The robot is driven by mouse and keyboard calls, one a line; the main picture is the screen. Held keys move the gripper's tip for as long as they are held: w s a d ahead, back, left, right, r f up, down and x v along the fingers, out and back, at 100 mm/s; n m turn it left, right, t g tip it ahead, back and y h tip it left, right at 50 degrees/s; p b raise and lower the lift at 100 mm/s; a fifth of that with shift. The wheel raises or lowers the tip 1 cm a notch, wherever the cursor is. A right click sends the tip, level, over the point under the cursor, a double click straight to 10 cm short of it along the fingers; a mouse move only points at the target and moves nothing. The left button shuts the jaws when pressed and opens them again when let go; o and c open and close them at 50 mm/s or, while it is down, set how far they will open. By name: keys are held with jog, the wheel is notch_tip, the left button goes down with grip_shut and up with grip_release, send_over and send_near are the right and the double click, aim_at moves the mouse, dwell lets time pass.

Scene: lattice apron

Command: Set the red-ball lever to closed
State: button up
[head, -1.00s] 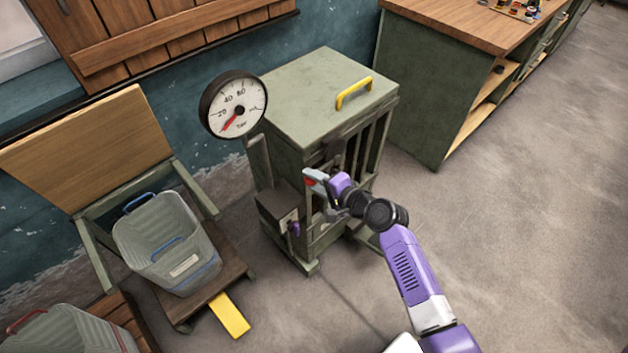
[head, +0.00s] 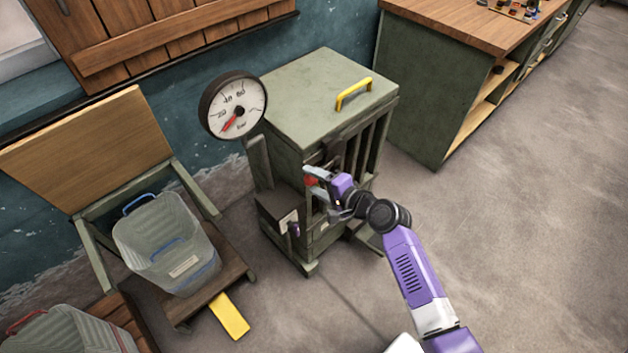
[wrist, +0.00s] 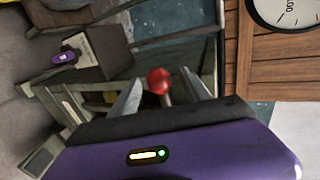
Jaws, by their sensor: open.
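The red ball (wrist: 159,81) on the end of its lever shows in the wrist view, between the two fingers of my gripper (wrist: 163,95). The fingers stand apart on either side of the ball, and I see no clear contact. Most of the lever below the ball is hidden behind my gripper body. In the head view a bit of the red ball (head: 311,181) shows at my gripper (head: 316,182), by the front of the green lattice cabinet (head: 310,105). The lever's setting cannot be read from these frames.
A round pressure gauge (head: 233,105) stands at the cabinet's left corner. A box with a purple knob (head: 294,230) sits below it. A grey bin (head: 165,245) stands on a cart at left. A workbench (head: 430,90) is at right. The floor at right is clear.

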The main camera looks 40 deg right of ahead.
jog(key=v, duration=0.7)
jog(key=shift+b, duration=0.3)
jog(key=shift+s, duration=0.15)
jog(key=s+d+r+n+t+h, duration=0.2)
jog(key=s+r+n+h, duration=0.2)
jog(key=s+r+n, duration=0.15)
jog(key=s+a+r+n+y, duration=0.1)
jog(key=s+a+r+n, duration=0.1)
jog(key=s+a+n, duration=0.2)
jog(key=s+a+r+n+y, duration=0.1)
jog(key=s+a+r+n, duration=0.2)
jog(key=s+a, duration=0.4)
jog(key=s+a+r+n+y, duration=0.1)
jog(key=s+a+n, duration=0.4)
jog(key=s, duration=0.7)
jog(key=shift+a+r+g+y, duration=0.3)
jog(key=shift+a+r, duration=0.3)
jog(key=shift+r, duration=0.3)
jog(key=shift+s, duration=0.15)
